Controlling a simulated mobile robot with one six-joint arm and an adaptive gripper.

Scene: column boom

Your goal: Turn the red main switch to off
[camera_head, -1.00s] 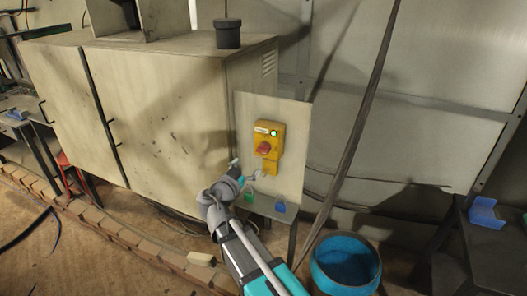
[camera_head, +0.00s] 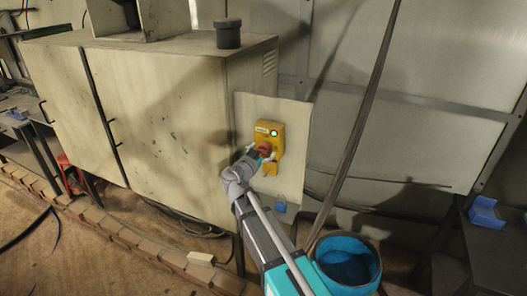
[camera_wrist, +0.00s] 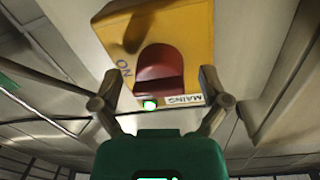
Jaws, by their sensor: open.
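The yellow switch box (camera_head: 271,136) is fixed on a pale upright panel. Its red switch (camera_head: 265,147) is partly covered by my gripper (camera_head: 263,155) in the head view. My gripper is open, with its fingers around or just in front of the red switch; I cannot tell whether they touch it. The wrist view shows the red switch (camera_wrist: 158,78) ahead between the spread fingers, on the yellow box (camera_wrist: 185,35). "ON" and "MAINS" are printed beside it. A small lamp (camera_head: 274,132) on the box glows green, also in the wrist view (camera_wrist: 150,104).
A large pale cabinet (camera_head: 160,110) stands left of the panel (camera_head: 296,120), with a dark pot (camera_head: 228,34) on top. A blue bucket (camera_head: 345,262) is below right.

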